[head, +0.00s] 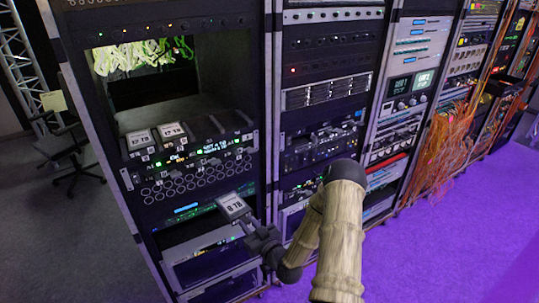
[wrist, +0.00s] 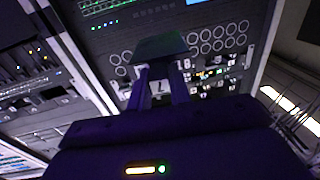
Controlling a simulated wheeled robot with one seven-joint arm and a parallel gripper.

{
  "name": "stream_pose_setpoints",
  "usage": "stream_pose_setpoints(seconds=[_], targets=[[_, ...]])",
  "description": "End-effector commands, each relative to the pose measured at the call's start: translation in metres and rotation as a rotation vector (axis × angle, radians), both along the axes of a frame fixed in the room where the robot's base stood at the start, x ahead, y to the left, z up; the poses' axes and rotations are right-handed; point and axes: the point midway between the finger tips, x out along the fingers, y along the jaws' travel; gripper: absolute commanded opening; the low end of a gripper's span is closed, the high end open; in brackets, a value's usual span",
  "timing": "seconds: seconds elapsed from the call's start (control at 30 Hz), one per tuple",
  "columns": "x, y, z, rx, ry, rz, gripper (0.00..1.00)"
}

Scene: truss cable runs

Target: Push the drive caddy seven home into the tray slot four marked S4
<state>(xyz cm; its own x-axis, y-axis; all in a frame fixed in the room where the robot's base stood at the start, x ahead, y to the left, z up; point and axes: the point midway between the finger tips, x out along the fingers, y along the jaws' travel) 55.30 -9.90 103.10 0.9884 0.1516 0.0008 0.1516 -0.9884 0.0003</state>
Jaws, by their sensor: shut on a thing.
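My gripper (head: 252,229) is shut on a drive caddy (head: 234,206) whose pale top label reads 8 TB. It holds the caddy in front of the left rack, below and to the right of the drive tray (head: 190,149). In the wrist view my gripper (wrist: 160,75) has both fingers on the caddy (wrist: 160,47), and what looks like a 7 shows on its light end between them. The tray has small white slot tags along its front, too small to read, so I cannot tell which slot is S4. Two caddies marked 12 TB (head: 140,138) (head: 172,132) sit at the tray's left.
The left rack has an open bay (head: 150,88) above the tray, with green-white cables at its back. A panel of round holes (head: 195,183) lies below the tray. More racks stand to the right, with loose orange cables (head: 450,140). The purple-lit floor (head: 450,240) is clear.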

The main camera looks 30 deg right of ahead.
Motion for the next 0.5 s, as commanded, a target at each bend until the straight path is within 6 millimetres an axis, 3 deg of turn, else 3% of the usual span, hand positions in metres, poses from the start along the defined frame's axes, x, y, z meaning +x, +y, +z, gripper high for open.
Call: stream_pose_setpoints(seconds=[0.03,0.5], targets=[[0.004,-0.008,0.022,-0.009,-0.008,0.002,0.00],[0.014,-0.066,0.175,-0.007,-0.009,-0.070,0.00]])
